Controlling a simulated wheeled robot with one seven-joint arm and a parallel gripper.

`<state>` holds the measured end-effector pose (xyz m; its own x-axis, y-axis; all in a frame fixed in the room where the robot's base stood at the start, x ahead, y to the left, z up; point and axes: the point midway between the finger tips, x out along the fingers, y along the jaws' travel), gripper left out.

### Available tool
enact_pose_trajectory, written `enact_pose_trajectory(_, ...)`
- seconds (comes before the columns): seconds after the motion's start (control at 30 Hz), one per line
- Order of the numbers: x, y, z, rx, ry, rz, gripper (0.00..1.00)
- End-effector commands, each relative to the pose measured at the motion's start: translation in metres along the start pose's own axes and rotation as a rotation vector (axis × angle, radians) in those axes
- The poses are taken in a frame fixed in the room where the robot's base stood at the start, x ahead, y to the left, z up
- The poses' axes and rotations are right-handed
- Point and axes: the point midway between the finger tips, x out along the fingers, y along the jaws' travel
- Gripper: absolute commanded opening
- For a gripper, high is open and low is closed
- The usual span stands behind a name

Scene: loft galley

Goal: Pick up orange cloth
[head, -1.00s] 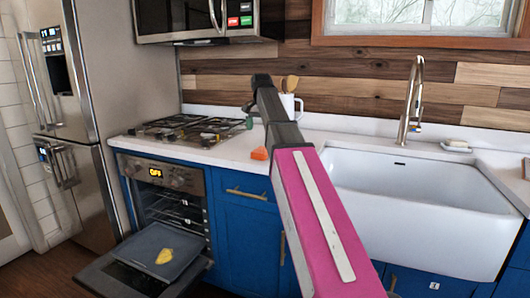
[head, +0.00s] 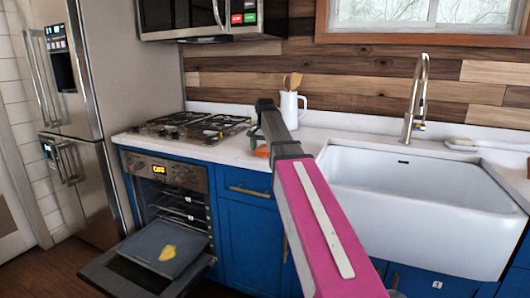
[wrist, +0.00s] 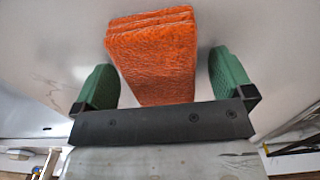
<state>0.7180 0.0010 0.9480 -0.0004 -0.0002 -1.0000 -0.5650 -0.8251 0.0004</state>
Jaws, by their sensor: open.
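The folded orange cloth (head: 262,151) lies on the white counter between the stove and the sink, partly hidden behind my arm in the head view. In the wrist view the orange cloth (wrist: 156,58) shows as a textured, layered block. My gripper (wrist: 164,82) is open, with one green finger on each side of the cloth. In the head view my gripper (head: 257,135) is low over the counter at the cloth and mostly hidden by the arm.
A white pitcher (head: 290,110) with wooden utensils stands behind the arm. The gas stove (head: 190,128) is to the left, the white sink (head: 420,205) to the right. The oven door (head: 130,275) is open, with a tray (head: 150,238) holding a yellow item. The faucet (head: 415,95) stands behind the sink.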

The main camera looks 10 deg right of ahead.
Motion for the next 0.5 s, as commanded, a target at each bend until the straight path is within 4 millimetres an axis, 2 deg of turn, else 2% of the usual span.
enact_pose_trajectory(0.2, 0.0016, -0.0002, -0.0002, 0.0, 0.001, -0.001, 0.99)
enact_pose_trajectory(0.23, 0.0016, -0.0003, -0.0002, 0.0, 0.001, 0.0, 0.92)
enact_pose_trajectory(0.37, 0.0016, -0.0002, -0.0002, 0.0, 0.0, 0.0, 0.5)
enact_pose_trajectory(0.4, 0.0015, -0.0002, -0.0002, 0.0, 0.0, 0.0, 0.46)
enact_pose_trajectory(0.5, 0.0015, -0.0002, -0.0001, 0.0, 0.0, 0.0, 0.46)
